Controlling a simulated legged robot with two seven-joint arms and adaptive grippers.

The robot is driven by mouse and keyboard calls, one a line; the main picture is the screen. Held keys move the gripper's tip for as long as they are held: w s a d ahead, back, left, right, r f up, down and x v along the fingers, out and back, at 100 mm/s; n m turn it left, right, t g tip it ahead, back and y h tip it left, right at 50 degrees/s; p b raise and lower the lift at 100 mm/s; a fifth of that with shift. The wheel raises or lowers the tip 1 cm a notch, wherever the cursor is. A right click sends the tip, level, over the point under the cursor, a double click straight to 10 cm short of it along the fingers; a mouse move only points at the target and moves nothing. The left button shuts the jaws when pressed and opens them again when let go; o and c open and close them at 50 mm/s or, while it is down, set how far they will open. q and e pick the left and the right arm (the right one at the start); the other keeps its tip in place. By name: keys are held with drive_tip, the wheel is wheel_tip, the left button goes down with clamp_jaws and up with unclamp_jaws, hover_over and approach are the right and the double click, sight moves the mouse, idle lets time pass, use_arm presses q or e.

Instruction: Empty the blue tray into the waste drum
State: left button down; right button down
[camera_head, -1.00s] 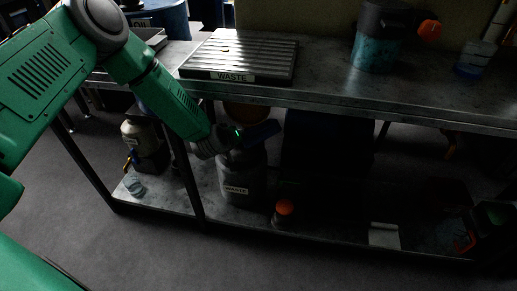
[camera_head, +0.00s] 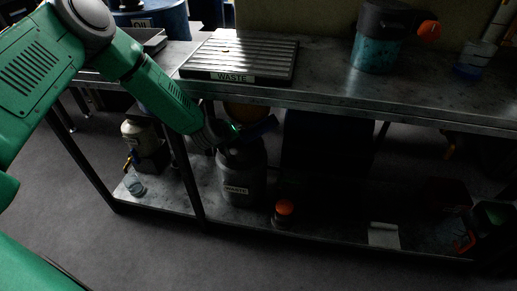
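My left arm comes in from the left, and its gripper (camera_head: 238,136) reaches under the bench top. It appears shut on the near end of a small dark blue tray (camera_head: 265,127), though the fingers are dark and hard to make out. The tray is tilted and seen nearly edge-on, above the mouth of a dark grey waste drum (camera_head: 241,178) with a white WASTE label. The drum stands upright on the lower shelf. What is in the tray or drum is hidden. My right gripper is out of view.
The bench top (camera_head: 330,92) lies close above the gripper, with a ribbed WASTE drain tray (camera_head: 240,55) on it. A brownish round thing (camera_head: 248,112) is behind the tray. An orange-capped bottle (camera_head: 284,211) stands right of the drum. A bench leg (camera_head: 188,180) is on the left.

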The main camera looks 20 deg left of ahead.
use_arm(q)
drive_tip(key=shift+w+r, duration=0.1)
drive_tip(key=shift+r, duration=0.05)
idle(0.5)
drive_tip(key=shift+w+a+r+n+h, duration=0.1)
drive_tip(key=shift+a+r+n+h, duration=0.1)
drive_tip(key=shift+a+n+h, duration=0.15)
drive_tip(key=shift+a, duration=0.1)
idle(0.5)
drive_tip(key=shift+w+a+r+g+h+b, duration=0.15)
drive_tip(key=shift+a+r+g+h+b, duration=0.15)
drive_tip(key=shift+h, duration=0.15)
drive_tip(key=shift+d, duration=0.15)
idle(0.3)
